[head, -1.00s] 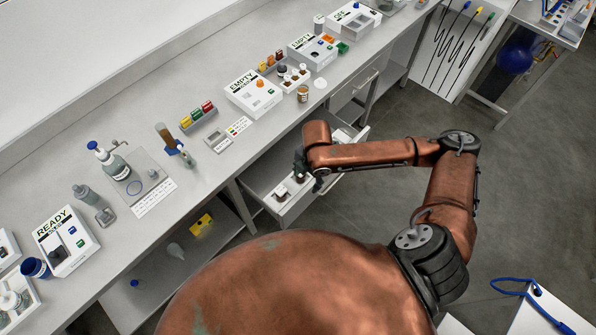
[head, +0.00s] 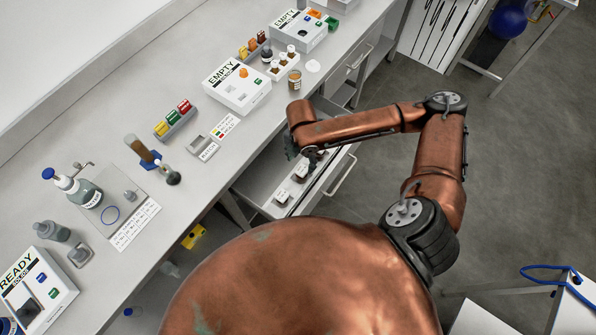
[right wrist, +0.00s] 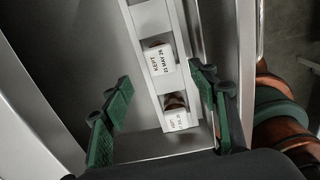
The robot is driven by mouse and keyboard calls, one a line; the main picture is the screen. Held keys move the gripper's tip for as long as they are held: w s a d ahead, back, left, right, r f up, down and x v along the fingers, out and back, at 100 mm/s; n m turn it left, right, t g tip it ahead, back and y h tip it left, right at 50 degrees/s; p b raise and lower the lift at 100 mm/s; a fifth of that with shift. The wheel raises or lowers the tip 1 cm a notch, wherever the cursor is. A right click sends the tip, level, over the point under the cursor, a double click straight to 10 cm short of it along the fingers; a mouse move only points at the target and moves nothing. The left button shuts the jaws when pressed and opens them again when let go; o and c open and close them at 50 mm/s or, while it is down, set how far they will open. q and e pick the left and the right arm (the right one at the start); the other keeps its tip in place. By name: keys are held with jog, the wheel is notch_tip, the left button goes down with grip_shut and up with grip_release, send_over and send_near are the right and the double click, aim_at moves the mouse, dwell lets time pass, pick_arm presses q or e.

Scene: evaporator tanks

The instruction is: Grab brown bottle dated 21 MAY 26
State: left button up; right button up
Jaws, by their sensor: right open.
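An open drawer (head: 262,184) under the bench holds a pale rack (right wrist: 146,55) with small bottles. In the right wrist view, one bottle (right wrist: 160,62) has a white label reading "KEPT 21 MAY 26". In the head view, two labelled bottles (head: 282,196) (head: 300,171) show in the drawer. My right gripper (right wrist: 160,78) is open, its green fingers on either side of the rack, nothing held. In the head view it (head: 302,153) is partly hidden by my arm. My left gripper is out of view.
On the bench stand a white EMPTY box (head: 237,86), a small rack of brown bottles (head: 283,62), an amber jar (head: 294,79) and a READY box (head: 38,290). The drawer walls stand close around my gripper. The floor at right is mostly clear.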

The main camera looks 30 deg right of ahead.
aim_at(302, 170)
jog(key=f, duration=0.2)
jog(key=f+b, duration=0.1)
jog(key=f, duration=0.2)
jog(key=f+b, duration=0.1)
jog(key=f, duration=0.1)
jog(key=shift+d+f, duration=0.25)
jog(key=shift+f, duration=0.05)
jog(key=shift+r, duration=0.1)
jog(key=shift+c, duration=0.3)
jog(key=c, duration=1.3)
